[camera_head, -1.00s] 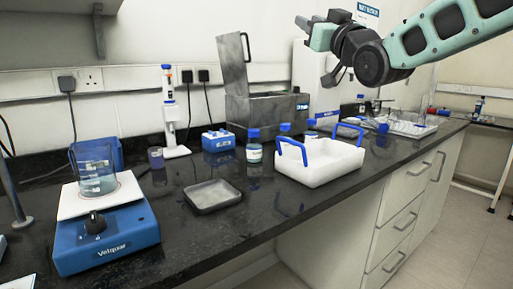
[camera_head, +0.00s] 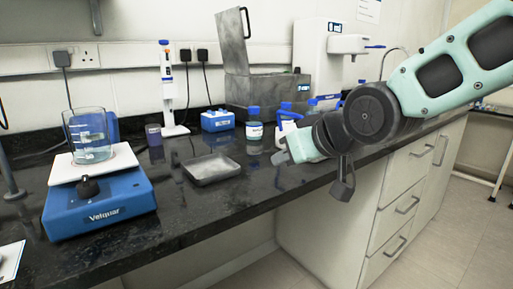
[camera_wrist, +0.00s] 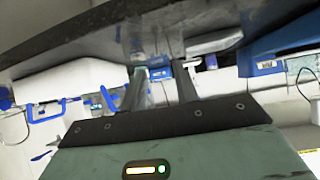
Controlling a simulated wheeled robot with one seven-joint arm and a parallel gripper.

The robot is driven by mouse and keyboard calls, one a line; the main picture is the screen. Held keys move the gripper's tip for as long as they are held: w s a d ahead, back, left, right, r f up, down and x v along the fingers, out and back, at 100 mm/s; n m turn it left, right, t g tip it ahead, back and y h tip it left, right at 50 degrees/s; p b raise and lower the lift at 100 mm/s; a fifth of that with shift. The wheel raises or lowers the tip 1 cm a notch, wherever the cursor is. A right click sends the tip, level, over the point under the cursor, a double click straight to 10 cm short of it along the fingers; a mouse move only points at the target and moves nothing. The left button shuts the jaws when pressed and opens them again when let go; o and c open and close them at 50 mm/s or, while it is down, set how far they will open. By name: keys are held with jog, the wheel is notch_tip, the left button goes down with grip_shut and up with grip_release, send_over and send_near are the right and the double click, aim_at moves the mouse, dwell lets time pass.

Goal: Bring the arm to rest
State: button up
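My gripper (camera_head: 280,150) is in front of the bench and low, near the height of the counter top, at the end of my bent arm. In the wrist view its two fingers (camera_wrist: 160,75) stand apart with nothing held between them. My arm hides most of the white tray in the head view; a blue handle (camera_head: 289,113) shows above my gripper. The white tray (camera_wrist: 65,78) also shows at the left of the wrist view.
Cabinet drawers (camera_head: 400,210) stand below my arm. Floor at the right is clear.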

jog(key=s+d+f+n+g+h+b, duration=0.15)
jog(key=s+d+f+g, duration=0.3)
jog(key=s+f, duration=0.7)
jog(key=s+d+f+g+h+b, duration=0.3)
jog(key=s+f+g, duration=0.35)
jog(key=s, duration=0.75)
notch_tip(320, 180, up, 22)
jog(key=t+p, duration=0.1)
jog(key=p, duration=2.3)
jog(key=shift+s+r+t+p, duration=0.25)
jog(key=shift+t+p, duration=0.05)
jog(key=shift+h, duration=0.25)
